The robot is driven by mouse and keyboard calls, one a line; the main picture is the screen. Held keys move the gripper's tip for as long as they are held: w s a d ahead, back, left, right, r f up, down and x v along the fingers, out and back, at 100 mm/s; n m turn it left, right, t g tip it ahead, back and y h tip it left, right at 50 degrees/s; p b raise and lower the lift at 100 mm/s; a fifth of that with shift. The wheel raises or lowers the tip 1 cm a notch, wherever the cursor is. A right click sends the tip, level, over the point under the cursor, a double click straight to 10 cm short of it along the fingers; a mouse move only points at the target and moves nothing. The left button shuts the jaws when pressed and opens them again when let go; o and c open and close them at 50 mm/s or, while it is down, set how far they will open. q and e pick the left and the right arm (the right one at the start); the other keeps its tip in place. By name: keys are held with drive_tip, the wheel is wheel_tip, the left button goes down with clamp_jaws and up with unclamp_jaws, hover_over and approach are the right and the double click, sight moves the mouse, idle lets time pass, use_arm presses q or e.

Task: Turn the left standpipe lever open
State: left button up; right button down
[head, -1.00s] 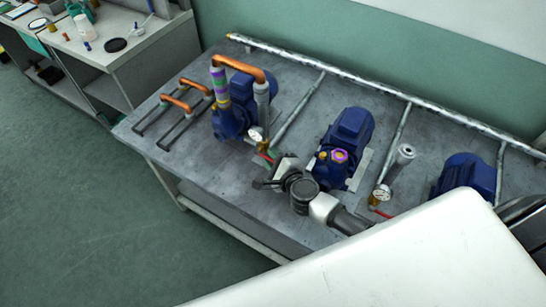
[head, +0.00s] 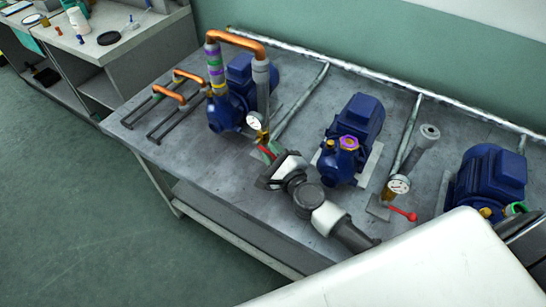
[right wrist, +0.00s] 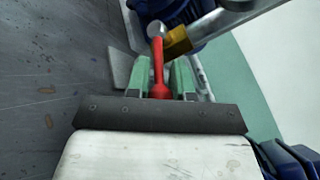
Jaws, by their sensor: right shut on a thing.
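The left standpipe (head: 262,92) is a grey upright pipe joined at its top to an orange bend, with a round gauge (head: 254,122) low on it. Its red lever (head: 267,153) sticks out sideways from the brass valve toward my right gripper (head: 268,168). In the right wrist view the red lever (right wrist: 158,65) runs straight from the brass valve (right wrist: 178,41) in between the green fingers of my right gripper (right wrist: 158,82). The right gripper is shut on the lever. My left gripper is not in view.
The middle pump (head: 352,140) stands just right of my right gripper. Another standpipe (head: 423,145) with a gauge and red lever (head: 402,213) is farther right. A third blue pump (head: 488,178) is at the right. The bench (head: 190,160) is bare at the front left.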

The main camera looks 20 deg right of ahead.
drive_tip(key=c, duration=1)
unclamp_jaws()
drive_tip(key=s, duration=0.3)
drive_tip(key=s+d+b, duration=0.1)
drive_tip(key=s, duration=0.5)
drive_tip(key=shift+s+d+f, duration=0.1)
drive_tip(key=shift+s+d, duration=0.15)
drive_tip(key=shift+s, duration=0.15)
drive_tip(key=shift+s+b, duration=0.3)
drive_tip(key=shift+s, duration=0.15)
